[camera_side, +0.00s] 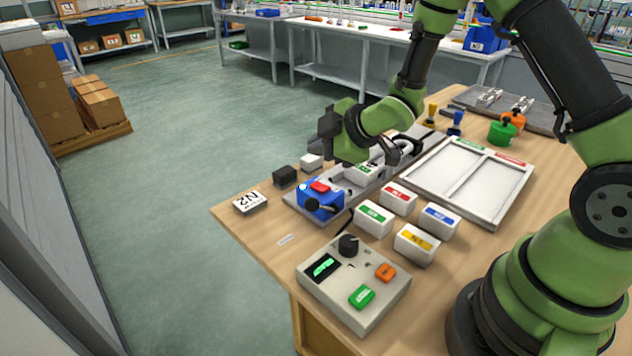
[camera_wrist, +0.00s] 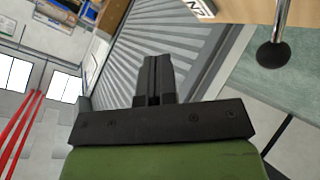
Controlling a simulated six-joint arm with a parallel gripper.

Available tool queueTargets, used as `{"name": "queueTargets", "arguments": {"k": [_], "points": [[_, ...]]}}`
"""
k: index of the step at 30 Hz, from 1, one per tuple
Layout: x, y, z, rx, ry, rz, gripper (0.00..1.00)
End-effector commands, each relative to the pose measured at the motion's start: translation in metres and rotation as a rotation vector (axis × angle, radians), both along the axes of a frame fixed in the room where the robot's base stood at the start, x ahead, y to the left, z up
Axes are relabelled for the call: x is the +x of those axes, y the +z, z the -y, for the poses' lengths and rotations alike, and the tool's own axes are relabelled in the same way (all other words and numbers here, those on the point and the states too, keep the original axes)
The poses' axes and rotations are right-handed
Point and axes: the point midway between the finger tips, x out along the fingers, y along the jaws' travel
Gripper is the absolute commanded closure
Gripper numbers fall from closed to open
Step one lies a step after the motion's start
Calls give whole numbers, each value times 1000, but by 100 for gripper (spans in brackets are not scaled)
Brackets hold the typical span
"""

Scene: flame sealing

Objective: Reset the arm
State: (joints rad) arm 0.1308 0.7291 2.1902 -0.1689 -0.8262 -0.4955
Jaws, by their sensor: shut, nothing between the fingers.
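My green arm reaches over the wooden table (camera_side: 262,232) from the right. Its dark gripper (camera_side: 335,125) is above the grey fixture near the table's far left part, pointing to the left in the side view. In the wrist view the two black fingers (camera_wrist: 158,65) lie together with nothing between them. Behind them the wrist view shows a ribbed grey wall and a part of the table edge with the N2 label (camera_wrist: 203,8).
A blue block with a red top (camera_side: 320,198) sits below my gripper. White labelled boxes (camera_side: 398,198), a control box (camera_side: 352,285) and a two-part white tray (camera_side: 468,180) stand nearby. Green and orange containers (camera_side: 503,130) are at the back right.

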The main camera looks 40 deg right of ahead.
Motion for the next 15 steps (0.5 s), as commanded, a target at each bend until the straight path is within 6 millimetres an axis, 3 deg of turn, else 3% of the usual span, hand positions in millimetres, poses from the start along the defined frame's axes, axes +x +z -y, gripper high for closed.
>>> {"name": "queueTargets", "arguments": {"k": [4, 7, 11, 15], "points": [[0, 2, 0, 2, -6, -1, 100], [-1, 15, 3, 15, -48, -8, 100], [-12, 53, 9, 77, -183, -37, 100], [-41, 99, 13, 200, -378, -86, 100]]}}
